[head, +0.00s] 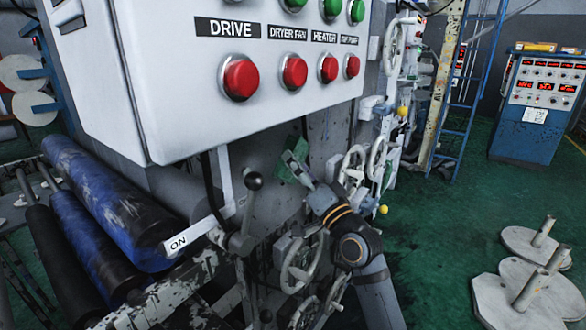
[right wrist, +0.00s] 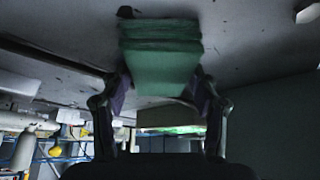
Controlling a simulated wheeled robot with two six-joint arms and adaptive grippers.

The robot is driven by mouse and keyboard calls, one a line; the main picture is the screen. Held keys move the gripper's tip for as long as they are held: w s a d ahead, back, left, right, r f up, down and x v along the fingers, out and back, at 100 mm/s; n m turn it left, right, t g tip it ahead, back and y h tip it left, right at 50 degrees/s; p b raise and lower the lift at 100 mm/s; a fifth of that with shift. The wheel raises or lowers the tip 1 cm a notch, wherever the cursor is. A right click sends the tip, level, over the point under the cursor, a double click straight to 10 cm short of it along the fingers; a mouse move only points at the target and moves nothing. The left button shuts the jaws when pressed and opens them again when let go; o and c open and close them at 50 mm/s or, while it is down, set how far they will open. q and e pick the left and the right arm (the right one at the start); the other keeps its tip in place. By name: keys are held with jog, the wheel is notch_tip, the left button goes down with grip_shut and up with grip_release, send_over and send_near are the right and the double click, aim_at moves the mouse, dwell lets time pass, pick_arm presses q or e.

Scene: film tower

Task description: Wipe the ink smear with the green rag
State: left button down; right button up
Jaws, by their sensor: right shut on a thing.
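My right gripper (head: 304,176) reaches up to the grey machine side below the control box. It is shut on the green rag (head: 289,167), which looks folded in layers in the right wrist view (right wrist: 160,62). There the rag lies between the two fingers, its far end close to or against the grey panel (right wrist: 240,45). A small dark mark (right wrist: 127,12) shows on that panel just beyond the rag's upper left corner; it may be the ink smear. In the head view I cannot single out the smear. My left gripper is not in view.
The white control box (head: 180,90) with red and green buttons overhangs the work spot. A lever (head: 245,215) and handwheels (head: 300,265) stand close to my right arm. Blue rollers (head: 110,205) lie at left. Green floor is open at right, before spindled discs (head: 520,290).

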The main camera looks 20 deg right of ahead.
aim_at(305, 159)
jog(key=shift+w+d+b, duration=0.35)
jog(key=shift+w+d, duration=0.8)
jog(key=shift+d, duration=0.15)
jog(key=w+d+b, duration=0.3)
jog(key=d+b, duration=0.1)
jog(key=d, duration=0.1)
jog(key=shift+w, duration=0.4)
jog(key=shift+a, duration=0.1)
jog(key=shift+r, duration=0.1)
